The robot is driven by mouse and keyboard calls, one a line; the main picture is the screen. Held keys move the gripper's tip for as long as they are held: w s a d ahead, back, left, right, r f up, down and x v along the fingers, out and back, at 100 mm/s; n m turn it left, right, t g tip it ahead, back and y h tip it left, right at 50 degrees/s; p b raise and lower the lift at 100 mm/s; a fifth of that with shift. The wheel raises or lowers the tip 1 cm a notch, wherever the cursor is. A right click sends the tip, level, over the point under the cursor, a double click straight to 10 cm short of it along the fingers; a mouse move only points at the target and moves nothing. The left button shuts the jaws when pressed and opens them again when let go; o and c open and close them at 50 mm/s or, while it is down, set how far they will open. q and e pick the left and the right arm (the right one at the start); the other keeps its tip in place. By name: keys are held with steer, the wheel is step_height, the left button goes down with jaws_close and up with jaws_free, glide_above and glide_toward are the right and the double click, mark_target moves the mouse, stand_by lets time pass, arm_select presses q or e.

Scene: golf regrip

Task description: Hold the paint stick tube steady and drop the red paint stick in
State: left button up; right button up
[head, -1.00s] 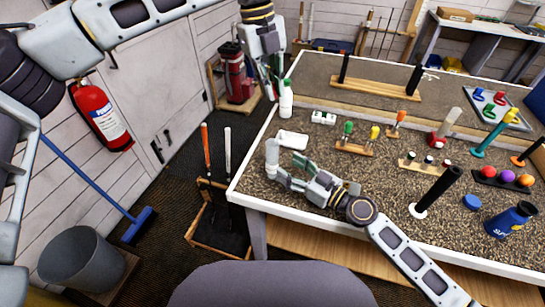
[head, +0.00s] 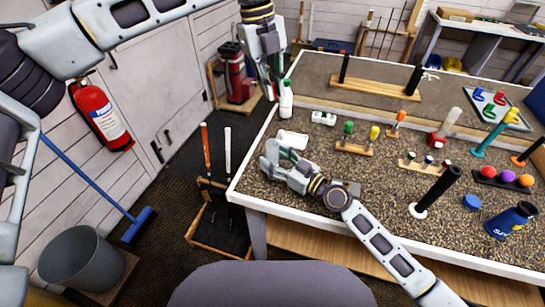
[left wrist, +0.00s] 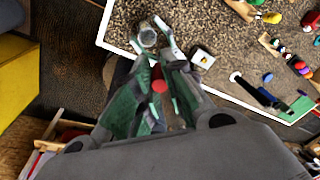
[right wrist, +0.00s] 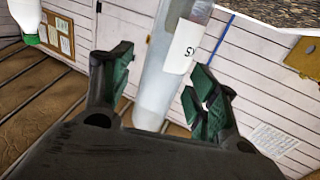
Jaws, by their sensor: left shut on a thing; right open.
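My left gripper (head: 274,84) hangs high over the table's far left corner. In the left wrist view its fingers are closed on the red paint stick (left wrist: 159,86), whose red end faces the camera. The paint stick tube (right wrist: 163,85) is a pale, see-through cylinder with a white label. In the left wrist view the tube (left wrist: 147,37) stands ahead of the left gripper, apart from the stick. My right gripper (head: 266,155) is low at the table's left edge. In the right wrist view its open fingers lie on both sides of the tube. In the head view the right gripper largely hides the tube.
A rack with colored knobs (head: 353,148) is to the right. The floor left of the table holds a club stand (head: 218,220).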

steer(key=shift+w+a, duration=0.3)
steer(key=shift+a, duration=0.1)
steer(key=shift+c, duration=0.2)
steer(key=c, duration=1.1)
